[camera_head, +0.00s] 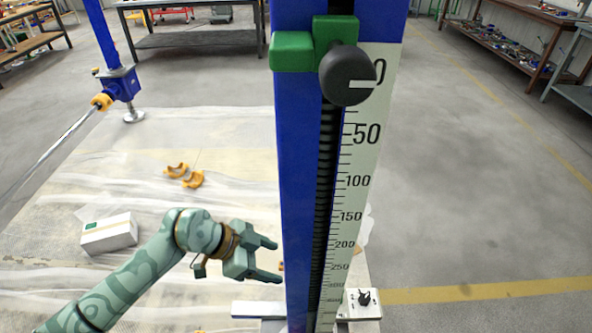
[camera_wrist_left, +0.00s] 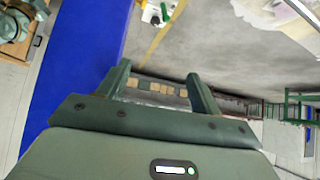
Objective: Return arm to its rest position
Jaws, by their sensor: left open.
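My left arm comes in from the lower left in the head view. Its green gripper (camera_head: 279,261) is open, with its fingers pointing right, close to the left side of a tall blue column (camera_head: 298,170). I cannot tell whether the fingertips touch the column. In the left wrist view the gripper (camera_wrist_left: 158,74) shows two spread fingers with nothing held between them. A broad blue surface (camera_wrist_left: 75,70) runs along the left of that view. My right gripper is not in view.
The column carries a numbered scale (camera_head: 357,180), a green block (camera_head: 292,51) and a black knob (camera_head: 347,75). A white box (camera_head: 107,234) and orange curved pieces (camera_head: 184,175) lie on the pale floor sheet at left. Open grey floor lies right.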

